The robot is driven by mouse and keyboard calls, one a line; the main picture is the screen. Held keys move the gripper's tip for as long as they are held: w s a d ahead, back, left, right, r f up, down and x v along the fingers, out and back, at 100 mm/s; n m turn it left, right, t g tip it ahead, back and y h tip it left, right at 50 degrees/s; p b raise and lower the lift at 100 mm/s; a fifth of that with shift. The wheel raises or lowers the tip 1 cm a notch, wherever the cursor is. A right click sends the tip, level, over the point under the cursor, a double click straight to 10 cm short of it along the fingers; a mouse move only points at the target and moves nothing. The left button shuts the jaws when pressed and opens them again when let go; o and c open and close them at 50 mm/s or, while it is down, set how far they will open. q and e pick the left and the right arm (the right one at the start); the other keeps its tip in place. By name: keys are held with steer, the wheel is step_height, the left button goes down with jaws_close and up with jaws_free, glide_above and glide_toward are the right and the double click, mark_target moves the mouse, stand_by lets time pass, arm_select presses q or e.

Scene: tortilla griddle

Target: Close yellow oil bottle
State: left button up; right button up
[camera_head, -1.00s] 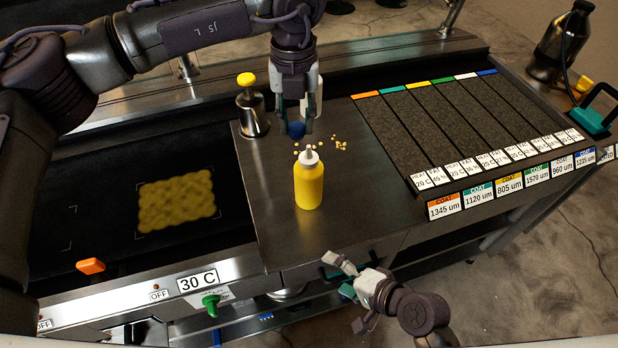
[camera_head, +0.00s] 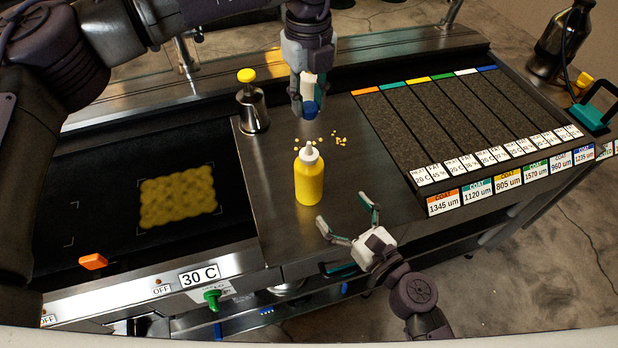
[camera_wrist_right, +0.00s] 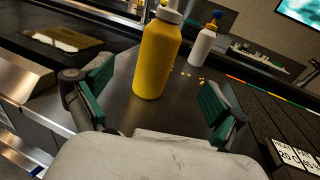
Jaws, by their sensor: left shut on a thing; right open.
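The yellow oil bottle (camera_head: 309,183) stands upright on the steel worktop, with a pale nozzle (camera_head: 308,151) on top. The bottle also shows in the right wrist view (camera_wrist_right: 156,62). My right gripper (camera_head: 341,207) is open, in front of and right of the bottle; the bottle appears between its spread fingers in the wrist view, apart from them. My left gripper (camera_head: 309,112) is beyond the bottle, shut on a blue cap (camera_head: 311,108). A white bottle (camera_wrist_right: 202,47) stands behind; the blue cap appears at its top in the wrist view, but contact is unclear.
A metal dispenser with a yellow top (camera_head: 251,108) stands left of the bottle. Yellow crumbs (camera_head: 341,139) lie behind the bottle. A griddle with a yellow patch (camera_head: 178,202) is at left, and labelled dark strips (camera_head: 440,125) are at right.

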mark_target(317, 180)
steer(key=x, duration=1.1)
steer(key=shift+w+a, duration=0.2)
steer(key=shift+w, duration=0.1)
steer(key=c, duration=1.8)
arm_select(q)
steer(key=shift+f, duration=2.5)
steer(key=shift+f, duration=0.1)
steer(key=shift+f, duration=0.8)
steer(key=shift+f, duration=0.65)
